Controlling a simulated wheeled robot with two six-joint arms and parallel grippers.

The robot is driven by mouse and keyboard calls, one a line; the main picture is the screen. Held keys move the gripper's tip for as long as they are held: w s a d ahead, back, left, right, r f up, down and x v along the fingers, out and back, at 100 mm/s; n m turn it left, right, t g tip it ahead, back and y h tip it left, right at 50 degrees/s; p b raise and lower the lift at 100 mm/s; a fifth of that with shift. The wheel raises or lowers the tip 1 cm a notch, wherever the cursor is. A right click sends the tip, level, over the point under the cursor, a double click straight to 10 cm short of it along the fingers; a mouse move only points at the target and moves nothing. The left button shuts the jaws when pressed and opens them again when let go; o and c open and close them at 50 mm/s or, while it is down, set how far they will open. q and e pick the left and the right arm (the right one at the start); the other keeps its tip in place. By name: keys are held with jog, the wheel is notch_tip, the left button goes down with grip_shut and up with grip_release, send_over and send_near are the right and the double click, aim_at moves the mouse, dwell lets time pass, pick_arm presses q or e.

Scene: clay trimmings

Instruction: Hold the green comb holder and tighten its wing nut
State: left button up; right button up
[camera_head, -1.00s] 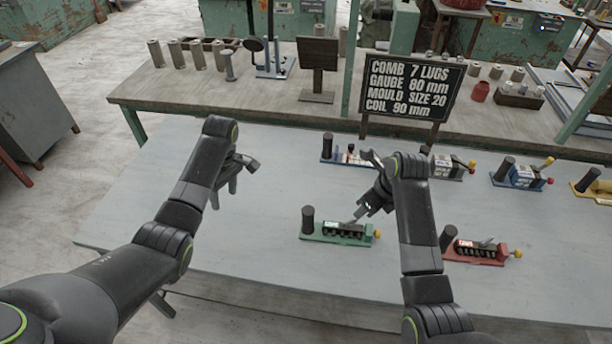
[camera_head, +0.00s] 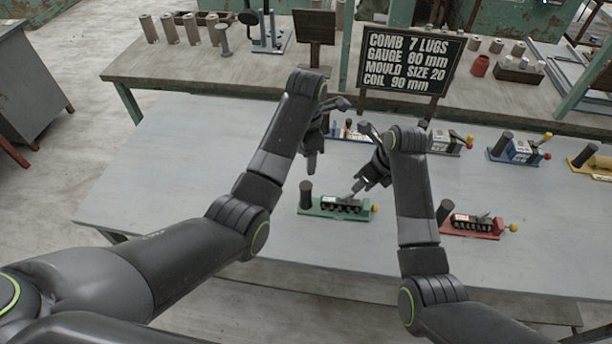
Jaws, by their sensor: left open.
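The green comb holder (camera_head: 335,212) lies on the grey table in front of me. It has a black upright cylindrical handle (camera_head: 306,195) at its left end, a dark toothed block in the middle and a yellow knob (camera_head: 375,208) at its right end. A grey lever-like piece, perhaps the wing nut (camera_head: 352,191), slants up from the block. My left gripper (camera_head: 312,162) is open, pointing down above and just behind the black handle, apart from it. My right gripper (camera_head: 364,184) is close above the grey piece; its fingertips are small and dark, so contact and opening are unclear.
A red holder (camera_head: 472,226) lies to the right, beside my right forearm. Blue (camera_head: 515,152) and yellow (camera_head: 590,168) holders and others stand farther back. A sign (camera_head: 408,62) stands behind on a bench. The left part of the table (camera_head: 170,170) is clear.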

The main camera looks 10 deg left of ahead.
aim_at(306, 194)
pick_arm(q)
notch_tip(306, 194, down, 16)
jog(key=shift+f, duration=0.1)
dwell(0.4)
jog(key=shift+c, duration=0.3)
